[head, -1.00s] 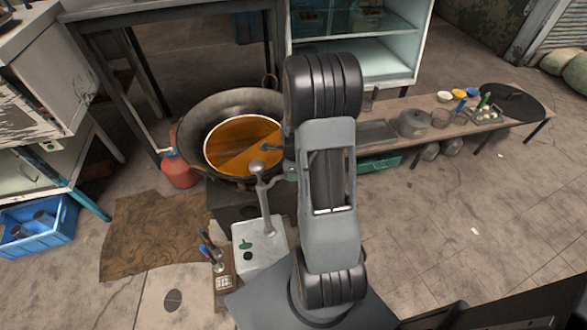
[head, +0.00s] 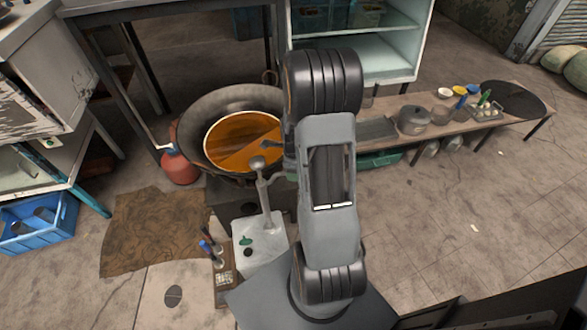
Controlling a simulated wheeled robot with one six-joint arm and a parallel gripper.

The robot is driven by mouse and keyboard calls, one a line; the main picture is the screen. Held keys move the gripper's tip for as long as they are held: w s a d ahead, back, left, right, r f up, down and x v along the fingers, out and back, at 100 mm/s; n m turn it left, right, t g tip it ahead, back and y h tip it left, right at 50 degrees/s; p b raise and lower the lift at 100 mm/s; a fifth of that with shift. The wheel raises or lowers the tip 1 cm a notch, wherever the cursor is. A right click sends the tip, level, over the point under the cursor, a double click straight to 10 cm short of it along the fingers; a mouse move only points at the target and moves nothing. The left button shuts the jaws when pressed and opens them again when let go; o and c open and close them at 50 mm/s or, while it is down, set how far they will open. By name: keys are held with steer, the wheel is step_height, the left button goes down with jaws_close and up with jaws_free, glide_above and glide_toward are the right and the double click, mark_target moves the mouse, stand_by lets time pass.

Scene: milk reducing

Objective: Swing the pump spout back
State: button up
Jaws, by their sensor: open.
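The pump stands left of my arm in the head view, with a white box-shaped base (head: 259,243), a thin grey upright post (head: 265,205) and a rounded knob (head: 257,163) on top. A short arm that looks like the spout (head: 275,178) runs from the post toward the right, and its far end is hidden behind my arm. My gripper (head: 268,146) shows only in part as dark fingers left of my arm, close above the knob and over the pan's right side. It is open. I cannot tell whether it touches the pump.
A large dark wok (head: 195,112) with a pan of orange liquid (head: 232,135) sits behind the pump. A red bottle (head: 181,166) stands left of it. A low bench (head: 455,127) with pots and bowls stretches right.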

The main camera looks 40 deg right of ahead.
step_height(320, 180, up, 14)
steer(key=p, duration=0.1)
stand_by(0.5)
steer(key=shift+f, duration=0.1)
stand_by(0.4)
steer(key=s+a+r+n+t+p, duration=0.1)
steer(key=s+a+r+n, duration=0.2)
steer(key=n, duration=0.6)
steer(key=s+a+r+n+t+p, duration=0.1)
steer(key=s+a+r+n+p, duration=0.1)
steer(key=a+r+n, duration=0.4)
steer(key=s+a+r+n+t+p, duration=0.1)
steer(key=s+a+r+n+p, duration=0.1)
steer(key=a+n, duration=0.6)
step_height(320, 180, up, 2)
steer(key=s+n, duration=0.1)
steer(key=n, duration=0.3)
steer(key=shift+s+r+t, duration=0.2)
steer(key=shift+s+t, duration=0.1)
stand_by(0.3)
